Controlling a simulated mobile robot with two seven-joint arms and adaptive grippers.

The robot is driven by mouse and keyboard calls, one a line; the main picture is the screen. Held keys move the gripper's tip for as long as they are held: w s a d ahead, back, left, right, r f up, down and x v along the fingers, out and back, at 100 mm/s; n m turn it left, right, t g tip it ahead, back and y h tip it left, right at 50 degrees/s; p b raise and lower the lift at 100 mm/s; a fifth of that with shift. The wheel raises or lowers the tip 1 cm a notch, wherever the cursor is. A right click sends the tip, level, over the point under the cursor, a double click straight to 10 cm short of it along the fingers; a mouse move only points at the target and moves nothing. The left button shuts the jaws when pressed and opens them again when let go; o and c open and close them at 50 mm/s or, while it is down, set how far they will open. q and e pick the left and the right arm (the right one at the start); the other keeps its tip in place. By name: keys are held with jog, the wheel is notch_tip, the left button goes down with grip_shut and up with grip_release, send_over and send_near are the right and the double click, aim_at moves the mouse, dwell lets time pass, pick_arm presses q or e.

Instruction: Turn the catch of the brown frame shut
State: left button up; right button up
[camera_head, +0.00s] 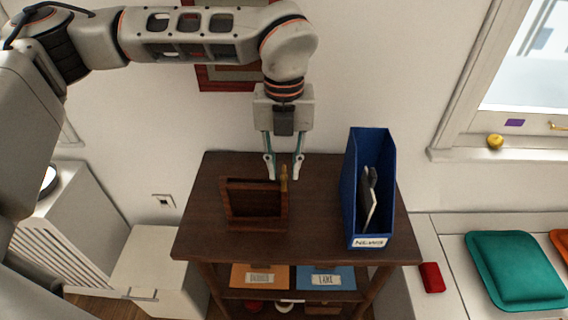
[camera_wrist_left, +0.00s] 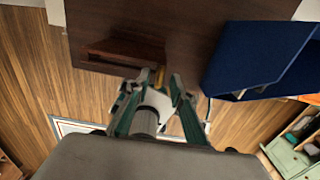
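The brown frame (camera_head: 257,205) stands on the dark wooden table, left of its middle. Its brass-coloured catch (camera_head: 283,178) sticks up at the frame's right end. In the left wrist view the frame (camera_wrist_left: 125,50) lies beyond the fingers, and the catch (camera_wrist_left: 160,76) shows as a small yellow piece. My left gripper (camera_head: 283,166) points down over the frame's right end. Its fingers are apart, one on each side of the catch in the head view, with gaps visible. Whether either finger touches the catch cannot be told. My right gripper is in neither view.
A blue file holder (camera_head: 366,190) labelled NEWS stands on the table (camera_head: 318,210), right of the frame, with dark and white items inside. A picture (camera_head: 228,78) hangs on the wall behind my arm. The tabletop between frame and holder is clear.

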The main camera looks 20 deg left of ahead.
pick_arm(q)
grip_shut()
jog(key=shift+m, duration=0.3)
jog(key=m, duration=0.2)
jog(key=shift+a+r+m, duration=0.1)
jog(key=shift+r+m, duration=0.05)
jog(key=shift+m, duration=0.15)
jog(key=m+p, duration=0.1)
jog(key=m, duration=0.3)
jog(key=shift+m, duration=0.3)
jog(key=m+p, duration=0.1)
jog(key=m, duration=0.4)
jog(key=shift+w+a, duration=0.1)
jog(key=shift+a, duration=0.05)
jog(key=m+p, duration=0.1)
jog(key=m, duration=0.4)
jog(key=shift+w, duration=0.1)
